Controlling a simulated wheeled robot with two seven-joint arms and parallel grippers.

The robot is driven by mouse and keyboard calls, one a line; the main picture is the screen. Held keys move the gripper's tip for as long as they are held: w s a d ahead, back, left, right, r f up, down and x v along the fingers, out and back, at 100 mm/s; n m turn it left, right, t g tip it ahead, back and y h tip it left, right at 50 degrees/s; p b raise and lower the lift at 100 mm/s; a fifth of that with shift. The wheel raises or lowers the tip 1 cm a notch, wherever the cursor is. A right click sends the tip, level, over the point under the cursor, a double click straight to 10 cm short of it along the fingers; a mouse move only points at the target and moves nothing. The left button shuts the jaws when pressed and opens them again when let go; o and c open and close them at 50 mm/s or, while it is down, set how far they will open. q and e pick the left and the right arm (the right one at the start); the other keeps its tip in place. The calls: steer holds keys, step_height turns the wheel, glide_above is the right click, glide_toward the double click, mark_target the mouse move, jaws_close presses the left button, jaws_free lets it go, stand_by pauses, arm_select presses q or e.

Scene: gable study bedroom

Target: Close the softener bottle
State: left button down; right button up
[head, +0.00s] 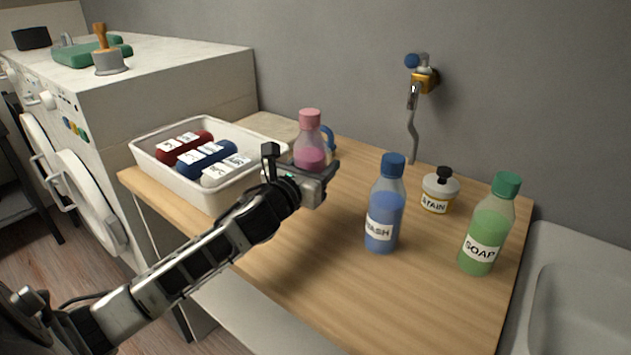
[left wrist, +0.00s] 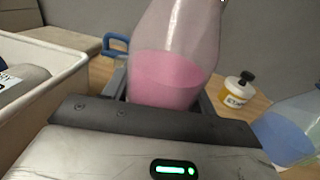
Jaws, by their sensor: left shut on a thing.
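A clear bottle with pink liquid (head: 310,153) stands upright on the wooden counter, with a pink cap (head: 309,117) on top of its neck. I cannot tell if the cap is fully tight. Its label is not visible, so the name softener is not readable. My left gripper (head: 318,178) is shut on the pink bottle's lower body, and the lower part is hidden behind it. In the left wrist view the pink bottle (left wrist: 172,75) fills the space between the fingers, its top cut off. My right gripper is not in view.
A white bin (head: 150,166) with labelled rolls stands left of the bottle. To the right are the blue WASH bottle (head: 386,205), STAIN jar (head: 440,191) and green SOAP bottle (head: 488,226). A wall tap (head: 423,80) hangs behind. The counter's front is clear.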

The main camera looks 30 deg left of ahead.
arm_select(q)
steer(key=shift+w+a+f, duration=0.1)
steer(key=shift+w+f, duration=0.15)
steer(key=shift+f, duration=1.6)
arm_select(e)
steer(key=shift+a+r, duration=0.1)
arm_select(q)
steer(key=shift+f, duration=0.1)
steer(key=shift+f+b, duration=0.15)
steer(key=shift+b, duration=0.2)
steer(key=shift+c, duration=2.3)
jaws_free()
